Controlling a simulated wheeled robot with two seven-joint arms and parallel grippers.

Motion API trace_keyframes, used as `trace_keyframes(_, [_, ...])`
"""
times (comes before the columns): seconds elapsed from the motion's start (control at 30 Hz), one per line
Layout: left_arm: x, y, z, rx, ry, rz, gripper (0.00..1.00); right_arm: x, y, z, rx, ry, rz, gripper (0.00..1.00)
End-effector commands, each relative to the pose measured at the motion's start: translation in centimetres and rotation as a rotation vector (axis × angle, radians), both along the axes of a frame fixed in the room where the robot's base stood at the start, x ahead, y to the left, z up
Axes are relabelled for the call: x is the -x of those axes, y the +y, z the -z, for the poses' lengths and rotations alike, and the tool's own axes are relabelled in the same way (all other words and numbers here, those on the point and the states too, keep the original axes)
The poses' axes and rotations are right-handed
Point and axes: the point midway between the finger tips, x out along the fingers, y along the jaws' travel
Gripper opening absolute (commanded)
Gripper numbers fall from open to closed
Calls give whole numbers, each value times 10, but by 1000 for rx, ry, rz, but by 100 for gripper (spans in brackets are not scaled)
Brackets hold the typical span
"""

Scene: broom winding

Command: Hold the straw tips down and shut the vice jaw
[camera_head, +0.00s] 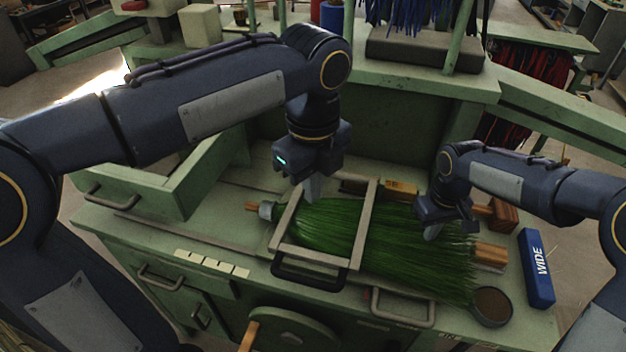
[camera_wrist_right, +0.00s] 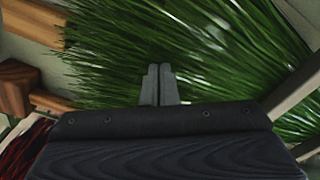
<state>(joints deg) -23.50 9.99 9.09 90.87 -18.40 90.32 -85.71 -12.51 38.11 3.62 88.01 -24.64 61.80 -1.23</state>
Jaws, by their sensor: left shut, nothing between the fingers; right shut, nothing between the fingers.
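A bundle of green straw (camera_head: 400,250) lies flat on the green bench, its tips fanned toward the right. A pale vice frame (camera_head: 366,235) with a dark handle (camera_head: 310,275) lies across the bundle's left half; I cannot tell whether its jaw is fully closed. My left gripper (camera_head: 312,190) is shut and empty, pointing down at the straw inside the frame. My right gripper (camera_head: 432,232) is shut and empty, pointing down at the straw right of the frame. In the right wrist view its closed fingers (camera_wrist_right: 160,85) lie over the straw (camera_wrist_right: 200,45); contact is unclear.
A blue box marked WIDE (camera_head: 537,268) and a round dark-filled cup (camera_head: 491,306) stand at the bench's right end. A wooden block (camera_head: 503,215) lies behind the tips. An open drawer (camera_head: 165,180) is at the left. Green posts rise at the back.

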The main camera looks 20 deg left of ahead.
Motion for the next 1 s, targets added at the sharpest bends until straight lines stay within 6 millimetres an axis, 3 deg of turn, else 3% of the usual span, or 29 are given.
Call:
trace_keyframes(0.53, [0,0,-10,0,1,0,0,1,0,0,1,3,0,0])
trace_keyframes(1.0, [0,0,-28,0,1,0,0,0,0,-24,0,0,0,0])
